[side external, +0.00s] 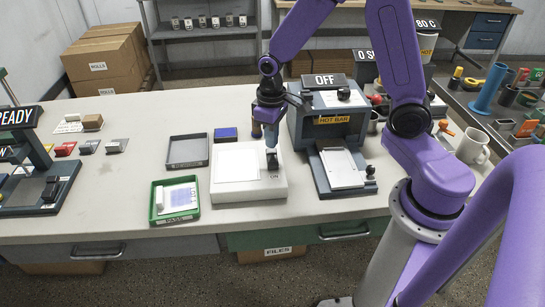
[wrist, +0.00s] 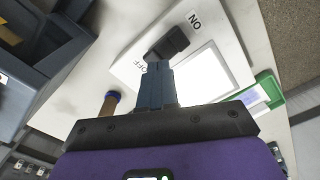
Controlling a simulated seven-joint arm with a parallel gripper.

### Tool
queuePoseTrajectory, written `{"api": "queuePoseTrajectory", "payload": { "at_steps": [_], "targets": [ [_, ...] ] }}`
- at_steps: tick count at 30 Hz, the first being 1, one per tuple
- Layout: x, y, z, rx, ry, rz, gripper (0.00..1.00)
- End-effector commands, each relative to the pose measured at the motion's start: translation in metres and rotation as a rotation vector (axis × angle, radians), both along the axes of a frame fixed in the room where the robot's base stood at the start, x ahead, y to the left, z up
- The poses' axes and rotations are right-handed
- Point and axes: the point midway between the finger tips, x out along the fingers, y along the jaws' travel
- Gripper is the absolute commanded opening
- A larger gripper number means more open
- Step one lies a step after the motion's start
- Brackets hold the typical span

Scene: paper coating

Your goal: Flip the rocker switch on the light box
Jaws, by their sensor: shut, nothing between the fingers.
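The light box (side external: 245,190) is a flat white box with a pale panel on top, standing on the table. It also shows in the wrist view (wrist: 135,68). Its black rocker switch (wrist: 167,43) sits between the ON and OFF labels. In the side view the switch (side external: 272,161) is just below my fingertips. My gripper (side external: 270,147) points down over it with the fingers together and empty. In the wrist view the fingertips (wrist: 158,66) are at the OFF-side edge of the switch; I cannot tell whether they touch it.
A hot bar machine (side external: 325,120) with an OFF sign stands close to the right of the light box. A green tray (side external: 174,216), a grey tray (side external: 188,151) and a blue pad (side external: 225,134) lie to the left. The front table strip is clear.

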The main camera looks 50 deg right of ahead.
Motion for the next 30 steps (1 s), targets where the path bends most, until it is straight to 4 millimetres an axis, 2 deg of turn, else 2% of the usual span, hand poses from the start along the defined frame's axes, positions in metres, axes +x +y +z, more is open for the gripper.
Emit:
{"api": "queuePoseTrajectory", "payload": {
  "at_steps": [30],
  "targets": [
    [0.0, 0.0001, -0.0084, 0.0, 0.001, 0.0, 0.0]
  ]
}}
